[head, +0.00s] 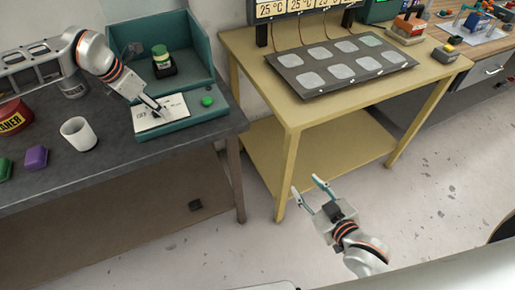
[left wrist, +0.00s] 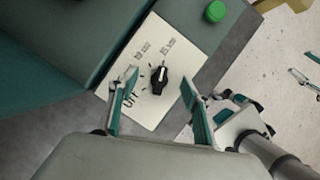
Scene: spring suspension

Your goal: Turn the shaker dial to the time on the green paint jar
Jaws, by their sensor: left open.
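The shaker (head: 183,60) is a teal open-fronted box on the dark bench in the head view. Its white dial plate (head: 174,106) faces up at the front, beside a green button (head: 207,101). The black dial knob (left wrist: 158,79) shows in the left wrist view, with printed marks around it. My left gripper (left wrist: 158,95) is open, its fingers on either side of the knob and apart from it. In the head view my left gripper (head: 156,106) hides the knob. A green paint jar (head: 161,53) stands in a black holder inside the shaker; its label is too small to read. My right gripper (head: 308,188) is open and empty above the floor.
A white cup (head: 78,134), a purple block (head: 36,157) and a red can (head: 12,117) stand on the bench to the left. A yellow table (head: 265,64) with a dark panel (head: 340,65) stands to the right. Floor lies open between.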

